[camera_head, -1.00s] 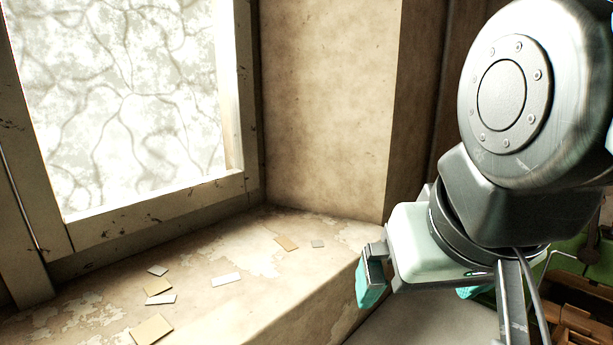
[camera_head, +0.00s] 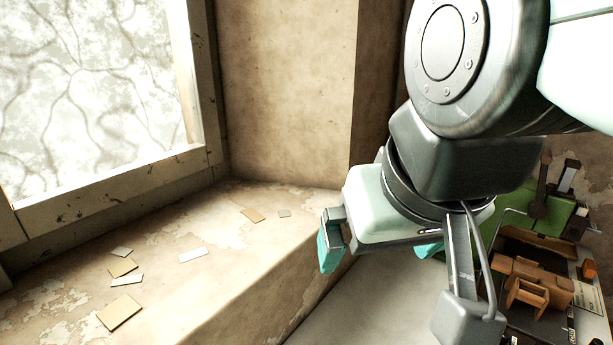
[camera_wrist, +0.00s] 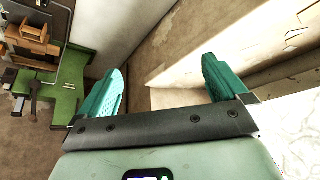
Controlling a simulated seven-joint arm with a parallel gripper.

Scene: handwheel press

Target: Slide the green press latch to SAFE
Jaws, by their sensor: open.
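My gripper (camera_head: 380,260) hangs over the pale surface beside the window ledge, its teal fingers apart with nothing between them. In the wrist view my gripper (camera_wrist: 164,70) also shows open and empty. A green board or machine bed (camera_head: 515,203) is at the right edge of the head view, partly behind my arm. It also shows at the left of the wrist view (camera_wrist: 72,75), well apart from my fingers. A dark upright part (camera_head: 541,190) stands on it. I cannot pick out the green press latch or any SAFE mark.
A stone window ledge (camera_head: 215,300) with several scraps of card lies at left, below the window (camera_head: 85,85). Wooden blocks or a small wooden rack (camera_head: 535,285) sit at the lower right, by the green area. The pale surface (camera_head: 345,315) below my gripper looks clear.

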